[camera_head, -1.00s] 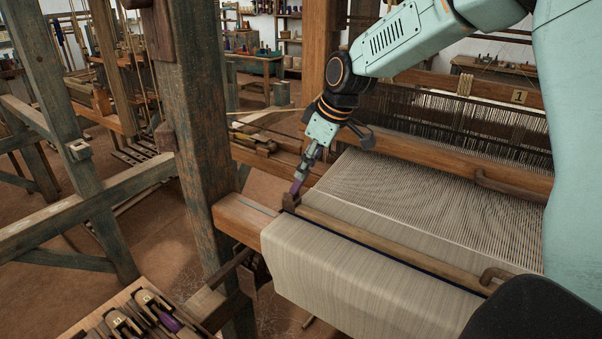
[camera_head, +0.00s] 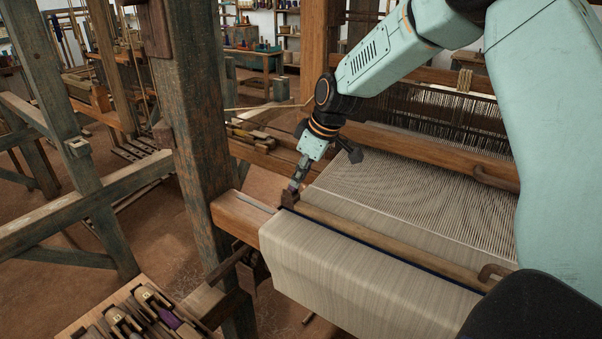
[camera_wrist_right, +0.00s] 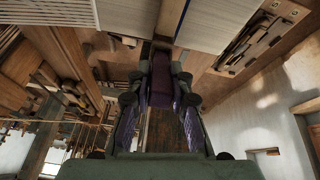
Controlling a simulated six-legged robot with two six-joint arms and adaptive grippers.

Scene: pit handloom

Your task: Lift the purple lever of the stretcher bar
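The purple lever (camera_wrist_right: 160,88) stands between the two fingers of my right gripper (camera_wrist_right: 160,72) in the right wrist view. The fingertips lie close along both sides of it. I cannot tell whether they press on it. In the head view my right gripper (camera_head: 296,180) points down at the left end of the stretcher bar (camera_head: 385,241) and mostly covers the lever. The bar lies across the pale woven cloth (camera_head: 370,285), near its front fold. My left gripper is not in view.
A thick wooden post (camera_head: 200,130) stands just left of the gripper. A wooden beam end (camera_head: 240,215) juts out beside the cloth. A tool tray (camera_head: 140,315) sits at the lower left. Warp threads (camera_head: 410,190) stretch behind the bar.

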